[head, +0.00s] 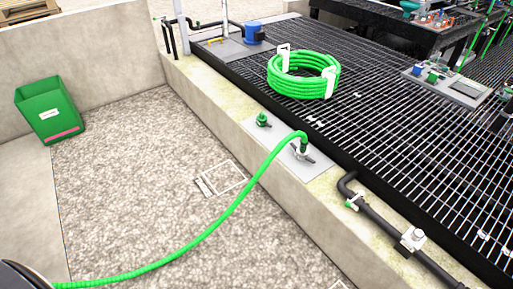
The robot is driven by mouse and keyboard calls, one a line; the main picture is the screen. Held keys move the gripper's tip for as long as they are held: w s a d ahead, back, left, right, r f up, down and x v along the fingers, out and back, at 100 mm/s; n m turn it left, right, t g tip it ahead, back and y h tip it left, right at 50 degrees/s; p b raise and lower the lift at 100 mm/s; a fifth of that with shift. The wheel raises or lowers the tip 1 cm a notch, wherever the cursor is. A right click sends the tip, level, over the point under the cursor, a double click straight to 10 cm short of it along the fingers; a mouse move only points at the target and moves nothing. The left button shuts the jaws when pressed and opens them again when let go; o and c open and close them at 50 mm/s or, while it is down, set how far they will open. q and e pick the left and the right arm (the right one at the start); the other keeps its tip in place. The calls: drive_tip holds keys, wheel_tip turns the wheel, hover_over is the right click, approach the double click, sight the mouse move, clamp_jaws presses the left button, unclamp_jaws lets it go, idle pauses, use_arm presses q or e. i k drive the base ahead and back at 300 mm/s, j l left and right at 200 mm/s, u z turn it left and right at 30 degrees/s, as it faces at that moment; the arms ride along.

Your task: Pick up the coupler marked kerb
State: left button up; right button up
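Two fittings stand on a grey plate (283,167) set on the concrete kerb (322,186). One is a short green fitting (263,119) with nothing joined to it. The other is a grey coupler (302,149) at the end of a green hose (232,207), which arches down to it. I cannot tell whether the coupler is locked on or only resting there. No kerb marking is readable, so I cannot tell which piece bears it. Neither of my grippers is in view.
A coiled green hose (303,88) with white straps lies on the black grating (400,135). A green bin (50,109) stands by the left wall. A black pipe (385,228) with a white fitting runs along the grating's near edge. The gravel (125,170) is mostly clear.

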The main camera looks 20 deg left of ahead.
sight(302, 152)
drive_tip(key=u, duration=0.15)
drive_tip(key=i+j+z, duration=0.2)
drive_tip(key=i, duration=0.25)
drive_tip(key=i+j+z, duration=0.25)
drive_tip(key=i, duration=0.2)
drive_tip(key=i+j+z, duration=0.2)
drive_tip(key=i, duration=0.25)
drive_tip(key=j, duration=0.1)
